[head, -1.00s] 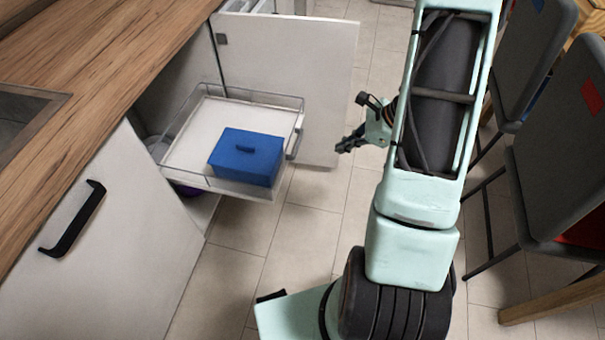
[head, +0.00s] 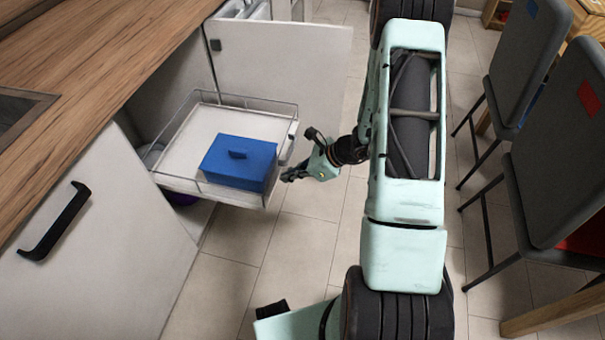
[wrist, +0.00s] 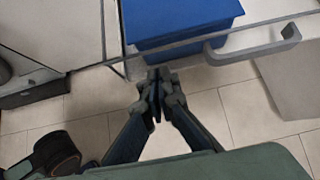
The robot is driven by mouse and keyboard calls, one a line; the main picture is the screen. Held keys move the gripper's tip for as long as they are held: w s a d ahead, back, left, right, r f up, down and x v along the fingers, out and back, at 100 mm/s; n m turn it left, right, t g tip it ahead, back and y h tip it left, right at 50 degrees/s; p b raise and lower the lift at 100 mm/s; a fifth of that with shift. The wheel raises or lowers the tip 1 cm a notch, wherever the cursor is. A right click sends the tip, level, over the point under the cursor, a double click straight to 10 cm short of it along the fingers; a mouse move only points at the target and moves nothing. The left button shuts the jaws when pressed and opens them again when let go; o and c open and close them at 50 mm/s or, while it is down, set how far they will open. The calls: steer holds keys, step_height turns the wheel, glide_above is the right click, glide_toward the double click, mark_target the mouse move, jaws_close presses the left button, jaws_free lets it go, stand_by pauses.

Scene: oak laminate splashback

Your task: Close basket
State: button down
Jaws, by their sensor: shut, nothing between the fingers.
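The pull-out wire basket (head: 185,183) stands out of the low cabinet on the left, with a white base and thin wire rails. A blue lidded box (head: 240,165) sits in it near its front corner. The basket's grey handle (head: 290,143) is on its front; in the wrist view the handle (wrist: 256,46) lies up and right of the fingers. My gripper (head: 287,175) is shut and empty, just outside the basket's front near the handle. In the wrist view the fingertips (wrist: 158,76) are close below the basket's front edge, with the blue box (wrist: 180,20) beyond. I cannot tell whether they touch the basket.
An open white cabinet door (head: 285,80) stands behind the basket. A white cabinet front with a black handle (head: 57,222) is at the left, under the wooden worktop (head: 90,75). Grey chairs (head: 560,150) stand at the right. Tiled floor (head: 300,245) in front of the basket is clear.

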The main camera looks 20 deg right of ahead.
steer(key=shift+w+a+r, duration=0.1)
steer(key=shift+w+a, duration=0.25)
steer(key=shift+a, duration=0.2)
steer(key=shift+w+a, duration=0.35)
steer(key=shift+a, duration=0.2)
